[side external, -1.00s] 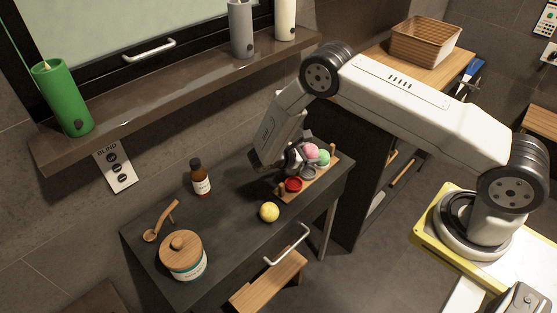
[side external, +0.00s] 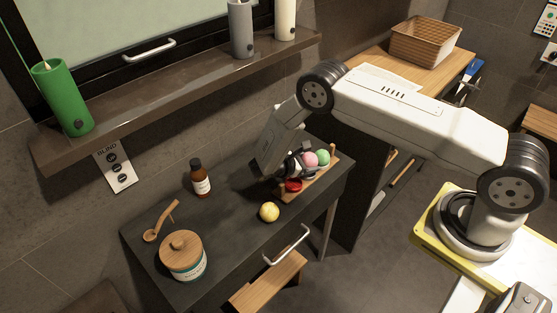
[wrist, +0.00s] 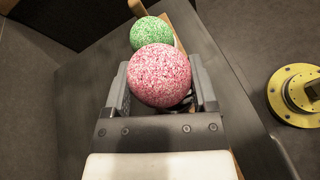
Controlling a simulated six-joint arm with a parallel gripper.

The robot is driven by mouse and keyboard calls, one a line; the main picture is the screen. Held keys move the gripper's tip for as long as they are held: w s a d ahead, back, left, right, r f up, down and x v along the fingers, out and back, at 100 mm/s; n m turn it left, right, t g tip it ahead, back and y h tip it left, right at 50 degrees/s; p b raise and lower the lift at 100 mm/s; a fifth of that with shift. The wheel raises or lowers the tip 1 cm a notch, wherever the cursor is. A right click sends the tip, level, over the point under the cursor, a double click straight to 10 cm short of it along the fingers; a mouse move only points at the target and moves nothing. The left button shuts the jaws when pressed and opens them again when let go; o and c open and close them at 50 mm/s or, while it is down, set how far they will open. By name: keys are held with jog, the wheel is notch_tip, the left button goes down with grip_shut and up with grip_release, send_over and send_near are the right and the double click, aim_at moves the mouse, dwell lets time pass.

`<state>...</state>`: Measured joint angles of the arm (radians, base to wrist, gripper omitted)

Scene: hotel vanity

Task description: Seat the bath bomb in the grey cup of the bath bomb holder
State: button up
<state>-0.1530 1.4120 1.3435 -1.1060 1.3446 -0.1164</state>
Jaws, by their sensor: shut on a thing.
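The pink speckled bath bomb (side external: 310,159) is held between the jaws of my gripper (side external: 299,166), which is shut on it. In the wrist view the pink bath bomb (wrist: 159,75) sits between the two fingers. The wooden bath bomb holder (side external: 322,180) is under my gripper at the back right of the vanity. Its red cup (side external: 293,185) is empty. A green bath bomb (side external: 323,157) is at the holder's far end, just beyond the pink one. The grey cup is hidden behind my gripper and the pink bath bomb, so I cannot tell whether they touch.
A yellow bath bomb (side external: 269,212) lies on the dark vanity top (side external: 235,220) in front of the holder. A brown bottle (side external: 200,180), a wooden scoop (side external: 161,222) and a lidded jar (side external: 183,256) stand to the left. The vanity's middle is clear.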

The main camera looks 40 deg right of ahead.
jog(key=shift+f, duration=1.3)
jog(key=shift+s+f, duration=0.2)
jog(key=shift+f, duration=0.15)
jog(key=o, duration=1.2)
jog(key=shift+a, duration=0.1)
jog(key=shift+w+d+r+v, duration=0.1)
jog(key=shift+w+v, duration=0.05)
jog(key=shift+v, duration=1.2)
jog(key=shift+w+d+r+v, duration=0.1)
jog(key=shift+r+v, duration=0.05)
jog(key=shift+v, duration=1.2)
jog(key=shift+w+r+v, duration=0.1)
jog(key=shift+w+v, duration=0.05)
jog(key=shift+v, duration=1.2)
jog(key=shift+r, duration=0.1)
